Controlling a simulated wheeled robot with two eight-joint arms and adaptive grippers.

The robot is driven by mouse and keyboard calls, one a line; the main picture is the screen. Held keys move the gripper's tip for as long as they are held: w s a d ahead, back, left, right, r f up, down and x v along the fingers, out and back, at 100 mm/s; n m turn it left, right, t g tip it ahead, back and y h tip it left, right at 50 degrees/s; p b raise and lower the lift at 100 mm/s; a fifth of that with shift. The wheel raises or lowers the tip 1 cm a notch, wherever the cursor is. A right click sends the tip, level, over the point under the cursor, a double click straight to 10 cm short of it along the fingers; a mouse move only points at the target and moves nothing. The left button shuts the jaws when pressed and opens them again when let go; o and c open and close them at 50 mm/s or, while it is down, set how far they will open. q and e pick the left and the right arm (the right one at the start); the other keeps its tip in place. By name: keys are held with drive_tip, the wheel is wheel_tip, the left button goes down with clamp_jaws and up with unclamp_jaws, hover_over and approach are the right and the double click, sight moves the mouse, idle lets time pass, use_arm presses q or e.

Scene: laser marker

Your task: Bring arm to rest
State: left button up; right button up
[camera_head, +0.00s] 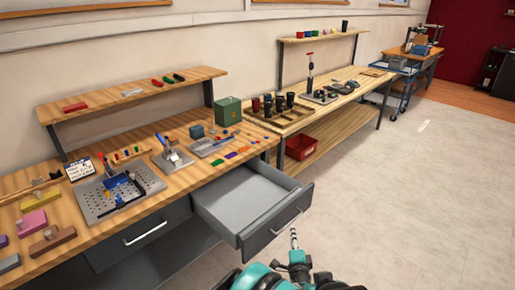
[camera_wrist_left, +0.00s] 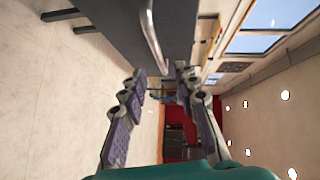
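My left arm (camera_head: 262,278) shows in teal at the bottom of the head view, in front of the open grey drawer. Its gripper (camera_head: 296,258) is beside the drawer's front right corner, apart from the handle as far as I can tell. In the left wrist view, the gripper (camera_wrist_left: 160,75) has its two purple-padded fingers spread, with nothing between them. A metal handle (camera_wrist_left: 152,35) on a dark grey front shows beyond the fingertips. My right gripper is in neither view.
The open drawer (camera_head: 238,198) juts out from the wooden workbench (camera_head: 110,232) and looks empty. A metal perforated plate (camera_head: 100,202) and a green box (camera_head: 228,111) sit on the bench. A second bench (camera_head: 345,113) stands behind, with a red bin (camera_head: 301,147) below.

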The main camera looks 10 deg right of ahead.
use_arm(q)
drive_tip(key=s+a+r+n+g+y, duration=0.1)
drive_tip(key=a+r+n, duration=0.2)
drive_tip(key=a+r, duration=0.35)
drive_tip(key=a+r+n+g+y, duration=0.2)
drive_tip(key=a+r+n, duration=0.15)
drive_tip(key=a, duration=0.65)
drive_tip(key=s+a+r+n+g+y, duration=0.1)
drive_tip(key=a+r+n, duration=0.1)
drive_tip(key=a+r, duration=0.5)
drive_tip(key=s+a+n+g, duration=0.3)
drive_tip(key=s+a+n, duration=0.3)
drive_tip(key=s+a, duration=0.65)
drive_tip(key=s+a+f+n+g+h, duration=0.1)
drive_tip(key=s, duration=0.5)
drive_tip(key=s+a+f+n+g, duration=0.1)
drive_tip(key=s+a+n, duration=0.1)
drive_tip(key=s, duration=0.5)
drive_tip(key=shift+a+h, duration=0.25)
drive_tip(key=shift+h, duration=0.15)
